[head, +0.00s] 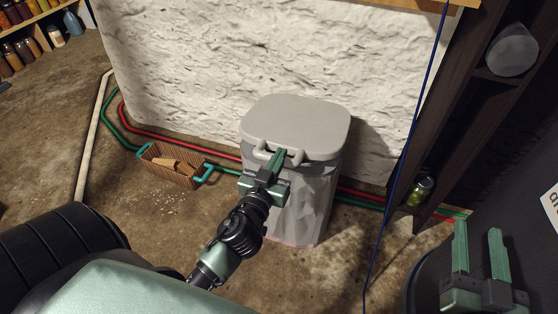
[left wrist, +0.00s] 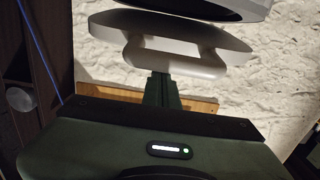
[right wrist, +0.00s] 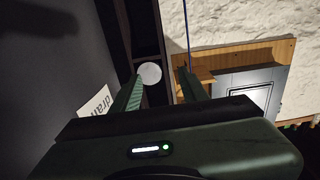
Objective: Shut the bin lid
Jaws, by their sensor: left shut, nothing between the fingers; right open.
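The grey bin (head: 302,205) stands against the white wall, with a liner hanging down its sides. Its light grey lid (head: 297,118) lies over the top, roughly level. In the left wrist view the lid (left wrist: 210,38) shows apart from the dark grey rim (left wrist: 228,8) at the near side; I cannot tell how wide the gap is. My left gripper (head: 277,157) is shut and empty, its fingertips at the lid's front handle (left wrist: 175,65); contact is unclear. My right gripper (head: 477,235) is open and empty, far right of the bin.
A brown basket with teal handles (head: 172,166) sits on the floor left of the bin. Red and green hoses (head: 135,128) run along the wall. A blue cable (head: 398,150) hangs right of the bin. Dark shelves (head: 440,110) hold a jar (head: 420,190).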

